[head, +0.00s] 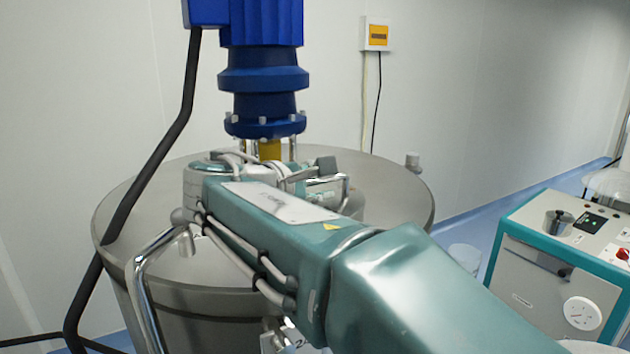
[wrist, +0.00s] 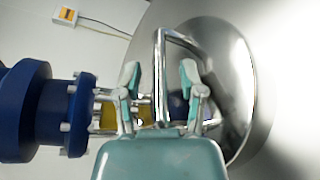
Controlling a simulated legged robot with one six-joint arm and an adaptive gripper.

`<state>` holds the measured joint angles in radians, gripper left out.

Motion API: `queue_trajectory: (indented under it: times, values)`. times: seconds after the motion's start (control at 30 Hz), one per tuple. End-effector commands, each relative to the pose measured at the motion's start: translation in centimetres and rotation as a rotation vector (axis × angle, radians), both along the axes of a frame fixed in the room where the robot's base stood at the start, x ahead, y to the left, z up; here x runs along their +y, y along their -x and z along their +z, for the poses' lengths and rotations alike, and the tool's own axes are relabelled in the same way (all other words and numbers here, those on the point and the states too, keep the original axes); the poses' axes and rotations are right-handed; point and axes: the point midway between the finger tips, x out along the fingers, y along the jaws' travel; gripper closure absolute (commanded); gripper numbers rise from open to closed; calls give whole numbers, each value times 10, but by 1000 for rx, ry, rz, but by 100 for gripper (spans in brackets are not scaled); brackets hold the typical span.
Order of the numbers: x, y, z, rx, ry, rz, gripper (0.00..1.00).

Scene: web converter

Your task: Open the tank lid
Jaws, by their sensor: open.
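The steel tank (head: 395,195) stands in the middle of the head view. In the wrist view, a shiny round lid (wrist: 238,75) lies on the tank top, with a chrome bar handle (wrist: 159,50) standing out from it. My gripper (wrist: 159,74) is open, with one finger on each side of the handle bar in the picture. No finger visibly presses on the bar; I cannot tell how deep it sits between them. The lid looks closed. In the head view my arm hides most of the lid and the gripper.
A blue motor (head: 262,70) rises from the tank top, close beside my gripper in the wrist view (wrist: 40,110). A black cable (head: 150,185) and a bent chrome rail (head: 142,290) are at the left. A teal-and-white cabinet (head: 555,265) stands right.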

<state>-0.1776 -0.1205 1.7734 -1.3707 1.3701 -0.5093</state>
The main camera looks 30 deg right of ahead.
Motion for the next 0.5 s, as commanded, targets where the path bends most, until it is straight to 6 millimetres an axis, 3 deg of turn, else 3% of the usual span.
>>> queue_trajectory:
  times: [0.27,0.3,0.4,0.5]
  values:
    - [0,-1,0,0,2,1,49]
    - [0,-1,0,0,2,1,58]
    - [0,-1,0,0,1,1,100]
    - [-1,-1,-1,0,1,1,100]
